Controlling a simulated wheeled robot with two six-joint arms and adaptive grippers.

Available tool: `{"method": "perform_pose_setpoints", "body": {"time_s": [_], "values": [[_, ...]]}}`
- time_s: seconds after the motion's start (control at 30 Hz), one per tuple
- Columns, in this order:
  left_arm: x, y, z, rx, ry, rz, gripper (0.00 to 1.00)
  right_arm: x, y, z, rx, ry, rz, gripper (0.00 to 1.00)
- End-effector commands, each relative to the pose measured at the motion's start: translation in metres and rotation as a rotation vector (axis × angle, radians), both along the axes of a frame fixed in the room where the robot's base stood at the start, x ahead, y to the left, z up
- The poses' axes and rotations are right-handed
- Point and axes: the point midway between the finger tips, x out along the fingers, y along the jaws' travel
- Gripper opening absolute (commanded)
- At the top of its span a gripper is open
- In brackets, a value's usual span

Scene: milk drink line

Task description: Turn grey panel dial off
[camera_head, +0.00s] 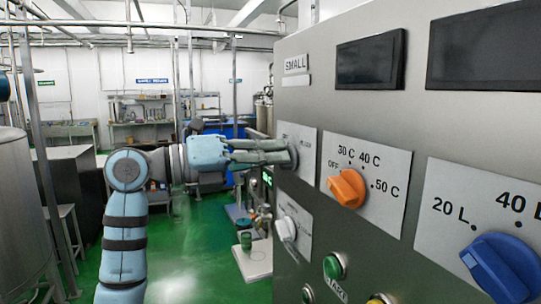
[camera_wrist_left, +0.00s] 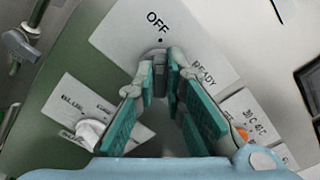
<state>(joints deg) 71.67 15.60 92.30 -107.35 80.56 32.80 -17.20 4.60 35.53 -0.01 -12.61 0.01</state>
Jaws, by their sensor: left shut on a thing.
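The grey dial (camera_head: 293,155) sits on a white label plate on the upright grey panel, at the middle of the head view. My left gripper (camera_head: 288,152) reaches it from the left, and its fingers are closed around the dial. In the left wrist view the fingers (camera_wrist_left: 168,75) grip the dial (camera_wrist_left: 156,54) from both sides and hide most of it. The printed OFF mark and its dot lie just beyond the dial there, and READY is printed to the right. The dial's exact pointing direction is hidden. My right gripper is in neither view.
An orange dial (camera_head: 347,188) with temperature marks is to the right, and a blue dial (camera_head: 502,265) further right. A white knob (camera_head: 287,229) is below the grey dial. A green button (camera_head: 334,266) is lower on the panel. Open green floor (camera_head: 185,260) lies left.

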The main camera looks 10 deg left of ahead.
Motion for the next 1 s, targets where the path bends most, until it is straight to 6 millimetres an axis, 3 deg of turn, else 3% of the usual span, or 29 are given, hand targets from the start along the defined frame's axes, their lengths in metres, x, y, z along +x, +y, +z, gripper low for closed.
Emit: {"method": "perform_pose_setpoints", "body": {"time_s": [0.13, 0.17, 0.2, 0.3, 0.63, 0.77, 1.0], "values": [[0.0, 0.0, -0.002, 0.002, 0.005, -0.001, 0.0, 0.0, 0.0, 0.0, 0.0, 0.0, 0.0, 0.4], [0.0, 0.0, -0.002, 0.002, 0.005, -0.001, 0.12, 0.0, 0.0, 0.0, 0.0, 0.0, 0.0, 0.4], [0.0, 0.0, -0.002, 0.002, 0.005, -0.001, 0.19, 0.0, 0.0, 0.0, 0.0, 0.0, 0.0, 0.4], [0.0, 0.0, -0.002, 0.002, 0.004, -0.001, 0.31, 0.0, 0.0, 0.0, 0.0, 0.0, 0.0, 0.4], [-0.002, 0.005, -0.001, 0.001, 0.0, 0.002, 0.31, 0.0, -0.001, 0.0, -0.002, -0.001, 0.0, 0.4], [-0.015, 0.025, -0.001, 0.005, -0.002, 0.006, 0.31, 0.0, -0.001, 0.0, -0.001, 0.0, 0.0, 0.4], [-0.051, 0.079, -0.002, 0.005, 0.002, 0.007, 0.31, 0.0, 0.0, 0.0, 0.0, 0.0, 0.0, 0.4]]}}
